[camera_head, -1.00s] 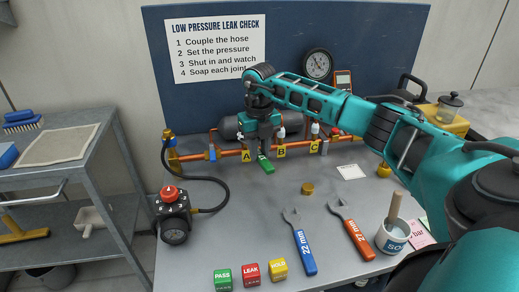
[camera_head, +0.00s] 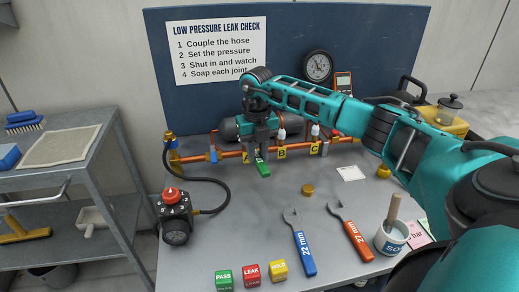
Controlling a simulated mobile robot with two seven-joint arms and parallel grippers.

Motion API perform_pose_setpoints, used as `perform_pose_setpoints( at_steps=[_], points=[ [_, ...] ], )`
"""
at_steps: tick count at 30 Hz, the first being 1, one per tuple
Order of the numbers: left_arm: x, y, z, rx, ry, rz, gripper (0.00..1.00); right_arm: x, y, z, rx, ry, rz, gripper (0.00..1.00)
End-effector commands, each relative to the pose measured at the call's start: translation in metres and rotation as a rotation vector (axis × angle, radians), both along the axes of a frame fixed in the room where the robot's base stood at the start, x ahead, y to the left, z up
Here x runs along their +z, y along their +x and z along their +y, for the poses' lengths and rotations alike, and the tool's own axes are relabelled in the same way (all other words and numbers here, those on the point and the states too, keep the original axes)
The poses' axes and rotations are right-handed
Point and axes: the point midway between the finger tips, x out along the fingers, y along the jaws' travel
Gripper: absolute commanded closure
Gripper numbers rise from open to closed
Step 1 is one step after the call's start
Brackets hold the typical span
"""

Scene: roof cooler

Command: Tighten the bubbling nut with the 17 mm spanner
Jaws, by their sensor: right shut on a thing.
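My right gripper (camera_head: 260,146) reaches over the copper pipe (camera_head: 226,154) near yellow tag A (camera_head: 246,157) and is shut on a green-handled spanner (camera_head: 263,170). The green handle points toward the front of the bench. The spanner's head is hidden by the gripper, and its size marking is not readable. I cannot tell whether its jaw is on a nut. Tags B (camera_head: 282,153) and C (camera_head: 315,149) hang further right on the pipe. No bubbles can be made out; the joint at A is largely covered by the gripper. My left gripper is not in view.
A blue 22 mm spanner (camera_head: 303,250) and an orange 27 mm spanner (camera_head: 354,236) lie in front. A soap pot (camera_head: 391,238) with a brush stands right. A black pump (camera_head: 175,218) with a hose stands left. PASS, LEAK and HOLD blocks (camera_head: 251,274) line the front edge.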

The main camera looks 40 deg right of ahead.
Motion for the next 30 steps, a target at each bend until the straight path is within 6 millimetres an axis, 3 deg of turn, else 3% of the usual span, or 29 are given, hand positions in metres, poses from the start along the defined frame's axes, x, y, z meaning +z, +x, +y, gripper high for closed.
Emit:
perform_pose_setpoints(
  at_steps=[30],
  points=[
    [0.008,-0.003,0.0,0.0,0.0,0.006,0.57,0.0,0.005,0.012,-0.128,0.0,0.001,1.0]
  ],
)
